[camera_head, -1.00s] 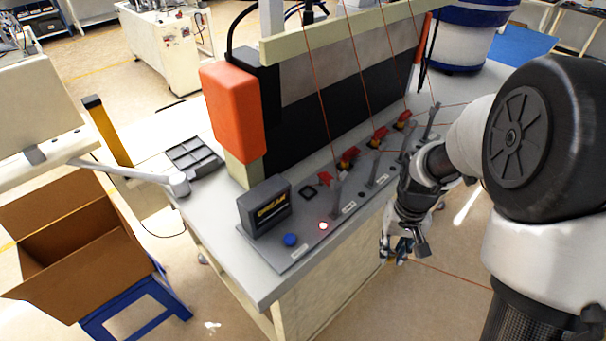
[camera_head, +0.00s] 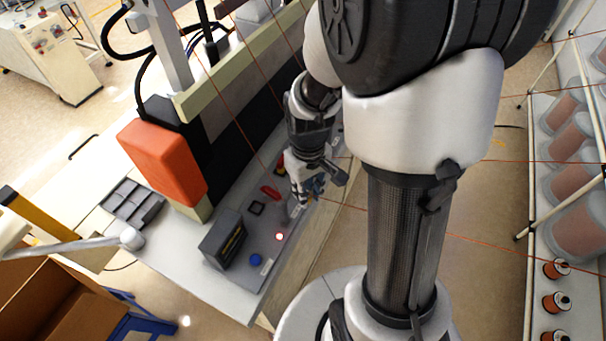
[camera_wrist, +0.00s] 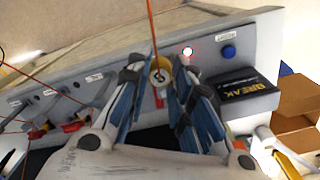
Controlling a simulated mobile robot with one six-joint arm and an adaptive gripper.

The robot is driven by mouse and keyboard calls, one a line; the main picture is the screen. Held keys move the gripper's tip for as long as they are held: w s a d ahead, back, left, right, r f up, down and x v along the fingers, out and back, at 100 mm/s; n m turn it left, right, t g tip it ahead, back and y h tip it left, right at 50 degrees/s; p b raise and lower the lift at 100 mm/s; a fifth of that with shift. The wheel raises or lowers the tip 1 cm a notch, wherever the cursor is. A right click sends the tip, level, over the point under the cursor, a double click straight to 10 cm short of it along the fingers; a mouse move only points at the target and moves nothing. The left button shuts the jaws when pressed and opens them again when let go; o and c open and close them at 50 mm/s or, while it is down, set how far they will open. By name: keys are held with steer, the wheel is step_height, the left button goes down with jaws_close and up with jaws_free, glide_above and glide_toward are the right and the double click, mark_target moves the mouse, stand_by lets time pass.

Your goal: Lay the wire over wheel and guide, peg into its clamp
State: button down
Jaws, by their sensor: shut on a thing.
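My gripper (camera_head: 307,192) is low over the near end of the grey bench panel (camera_head: 245,262). In the wrist view its blue fingers (camera_wrist: 160,82) are closed about a small round yellowish peg (camera_wrist: 159,70). The orange wire (camera_wrist: 151,28) runs from the top of that view to the peg. A red clamp (camera_head: 270,192) is on the panel just left of my gripper; a red part (camera_wrist: 160,98) shows behind the fingers in the wrist view. The peg looks apart from the clamp, but the gap is unclear. The wheel and guide cannot be made out clearly.
A dark labelled box (camera_head: 222,240), a blue button (camera_head: 256,260) and a lit red button (camera_head: 280,237) are at the panel's near end. An orange-red block (camera_head: 165,160) stands behind. Other red clamps (camera_wrist: 37,132) with wires are farther along the panel.

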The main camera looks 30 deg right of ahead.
steer(key=w+a+f, duration=0.3)
steer(key=w+a, duration=0.7)
steer(key=w, duration=0.3)
steer(key=shift+w+b, duration=0.3)
steer(key=shift+w, duration=0.1)
steer(key=shift+a, duration=0.1)
stand_by(0.5)
